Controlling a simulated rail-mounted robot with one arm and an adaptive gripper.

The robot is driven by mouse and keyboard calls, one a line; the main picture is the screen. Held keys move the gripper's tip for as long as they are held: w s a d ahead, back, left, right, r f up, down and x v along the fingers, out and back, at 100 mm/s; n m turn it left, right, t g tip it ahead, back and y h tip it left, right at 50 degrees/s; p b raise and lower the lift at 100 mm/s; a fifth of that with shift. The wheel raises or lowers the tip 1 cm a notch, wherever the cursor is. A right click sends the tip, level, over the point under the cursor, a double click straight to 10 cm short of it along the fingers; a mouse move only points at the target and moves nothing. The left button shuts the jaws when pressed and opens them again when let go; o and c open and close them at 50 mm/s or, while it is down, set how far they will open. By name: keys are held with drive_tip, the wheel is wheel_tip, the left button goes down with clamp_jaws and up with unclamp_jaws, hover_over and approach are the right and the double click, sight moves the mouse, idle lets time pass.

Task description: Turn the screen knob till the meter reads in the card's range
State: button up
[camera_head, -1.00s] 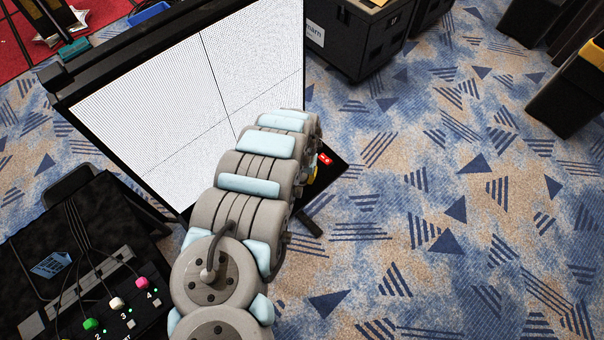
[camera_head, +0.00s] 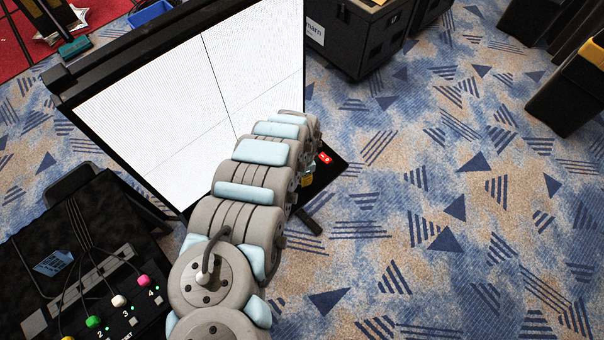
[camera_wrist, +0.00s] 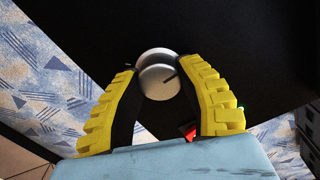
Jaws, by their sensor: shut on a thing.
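In the wrist view, a round silver-white knob (camera_wrist: 158,82) with a dark pointer line sits on a black panel (camera_wrist: 225,45). The yellow-padded fingers of my gripper (camera_wrist: 158,84) are closed around the knob, one on each side. In the head view my arm reaches over the large screen (camera_head: 170,110), which is lit white with a thin dark cross of lines. I cannot make out the card.
A black console (camera_head: 40,235) with cables and coloured plugs stands at the lower left. A black case (camera_head: 350,40) stands behind the screen, and dark bins (camera_head: 570,90) are at the upper right. The patterned carpet (camera_head: 430,220) on the right is clear.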

drive_tip(key=shift+m, duration=0.6)
drive_tip(key=o, duration=1.2)
drive_tip(key=shift+o, duration=0.2)
drive_tip(key=shift+r, duration=0.1)
wheel_tip(320, 180, up, 12)
idle(0.6)
